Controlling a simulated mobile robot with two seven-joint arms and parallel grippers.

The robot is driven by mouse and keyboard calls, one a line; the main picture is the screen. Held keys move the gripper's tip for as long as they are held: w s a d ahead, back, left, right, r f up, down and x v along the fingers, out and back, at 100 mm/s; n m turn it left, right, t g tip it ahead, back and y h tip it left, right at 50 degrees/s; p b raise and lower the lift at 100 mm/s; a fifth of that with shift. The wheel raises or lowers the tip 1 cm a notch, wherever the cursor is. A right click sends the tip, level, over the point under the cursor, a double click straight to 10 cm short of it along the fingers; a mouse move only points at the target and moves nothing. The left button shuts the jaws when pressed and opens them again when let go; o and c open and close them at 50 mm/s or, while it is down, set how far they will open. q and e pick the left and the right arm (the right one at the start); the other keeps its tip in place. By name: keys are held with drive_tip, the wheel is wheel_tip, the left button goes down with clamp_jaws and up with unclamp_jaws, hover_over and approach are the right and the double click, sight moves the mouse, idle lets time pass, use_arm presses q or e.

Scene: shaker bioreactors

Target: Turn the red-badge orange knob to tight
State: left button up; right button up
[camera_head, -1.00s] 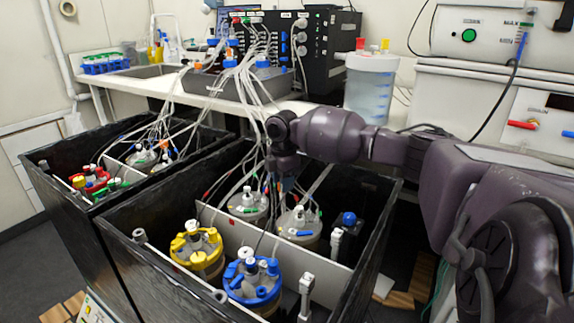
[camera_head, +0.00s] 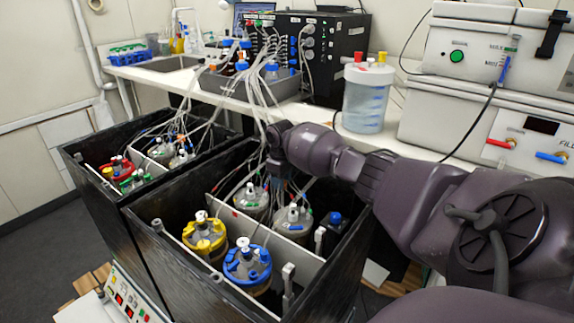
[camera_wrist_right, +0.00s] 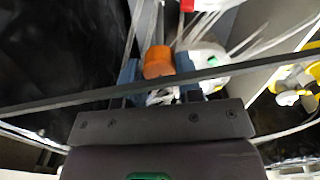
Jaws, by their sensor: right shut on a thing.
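The orange knob (camera_wrist_right: 158,62) sits between the two blue-padded fingers of my right gripper (camera_wrist_right: 158,76) in the right wrist view. The gripper is shut on it. In the head view my right gripper (camera_head: 276,178) reaches down into the near black box, over its back row of vessels, and hides the knob. A small red patch (camera_wrist_right: 187,5) shows at the top of the wrist view; I cannot tell whether it is the badge. My left gripper is not in view.
The near black box (camera_head: 180,268) holds a yellow-topped vessel (camera_head: 204,238), a blue-topped vessel (camera_head: 247,265) and grey-lidded ones. Many thin tubes run up past my gripper to the bench (camera_head: 165,82). A dark strip (camera_wrist_right: 225,72) crosses the wrist view close to the fingers.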

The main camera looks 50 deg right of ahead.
drive_tip(key=m+p, duration=0.1)
drive_tip(key=m, duration=0.2)
drive_tip(key=shift+a+r+m+p, duration=0.1)
drive_tip(key=shift+r+m+p, duration=0.1)
drive_tip(key=shift+m+p, duration=0.2)
drive_tip(key=m+p, duration=0.1)
drive_tip(key=m, duration=0.1)
drive_tip(key=shift+m, duration=0.3)
drive_tip(key=shift+f+m+p, duration=0.15)
drive_tip(key=shift+m+p, duration=0.2)
drive_tip(key=shift+m, duration=0.85)
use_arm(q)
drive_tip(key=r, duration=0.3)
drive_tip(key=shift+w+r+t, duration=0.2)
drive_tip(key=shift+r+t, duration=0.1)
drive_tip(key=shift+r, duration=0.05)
use_arm(e)
drive_tip(key=shift+f+m, duration=0.1)
drive_tip(key=shift+m, duration=0.4)
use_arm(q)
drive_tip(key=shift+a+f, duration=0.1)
use_arm(e)
drive_tip(key=o, duration=0.9)
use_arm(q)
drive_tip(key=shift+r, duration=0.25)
use_arm(e)
drive_tip(key=shift+o, duration=0.2)
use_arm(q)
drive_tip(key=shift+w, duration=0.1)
